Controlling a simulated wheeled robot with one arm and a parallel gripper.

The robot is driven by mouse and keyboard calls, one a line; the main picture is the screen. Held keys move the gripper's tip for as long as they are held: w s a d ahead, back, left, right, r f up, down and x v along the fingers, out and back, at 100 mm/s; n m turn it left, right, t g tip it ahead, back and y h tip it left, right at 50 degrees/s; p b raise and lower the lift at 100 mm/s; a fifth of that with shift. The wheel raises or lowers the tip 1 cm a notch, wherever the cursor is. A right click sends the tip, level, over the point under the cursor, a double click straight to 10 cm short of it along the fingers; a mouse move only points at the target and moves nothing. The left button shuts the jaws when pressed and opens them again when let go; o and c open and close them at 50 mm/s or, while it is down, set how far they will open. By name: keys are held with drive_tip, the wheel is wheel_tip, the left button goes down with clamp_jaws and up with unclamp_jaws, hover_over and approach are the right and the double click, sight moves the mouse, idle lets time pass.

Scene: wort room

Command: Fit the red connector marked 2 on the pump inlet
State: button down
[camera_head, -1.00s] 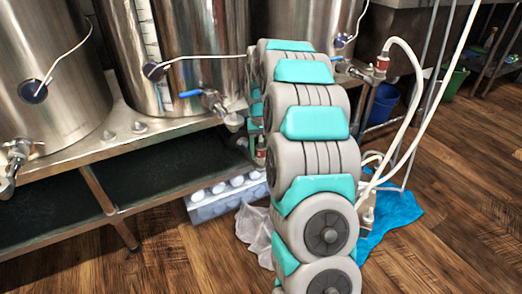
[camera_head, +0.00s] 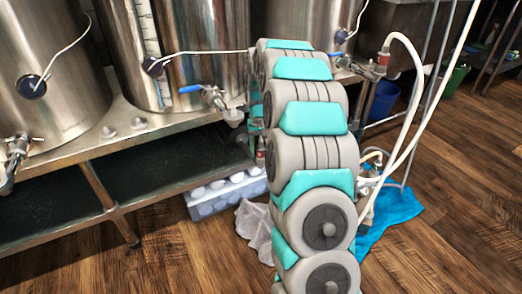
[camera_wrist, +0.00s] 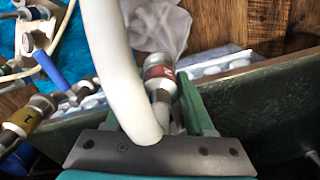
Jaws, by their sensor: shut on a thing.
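In the wrist view, a silver connector with a red band (camera_wrist: 158,72) lies between the green fingers of my gripper (camera_wrist: 160,92), which is shut on it. I cannot read a number on the band. A thick white hose (camera_wrist: 116,60) crosses in front and hides part of the left finger. In the head view, my arm hides most of the gripper; a small red-banded piece (camera_head: 260,152) shows at its left edge. The pump (camera_head: 368,185) stands on a blue cloth (camera_head: 396,212) at the right, partly behind my arm. Its inlet is not clear.
Steel kettles (camera_head: 190,50) with valves stand on a steel frame (camera_head: 150,140). Another red-banded connector (camera_head: 382,57) joins a white hose at a kettle. A white cloth (camera_head: 253,222) and a white-topped crate (camera_head: 220,196) lie on the floor. In the wrist view, a yellow-banded fitting (camera_wrist: 30,114) is at left.

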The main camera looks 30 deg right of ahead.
drive_tip(key=shift+f, duration=0.1)
drive_tip(key=shift+c, duration=0.9)
unclamp_jaws()
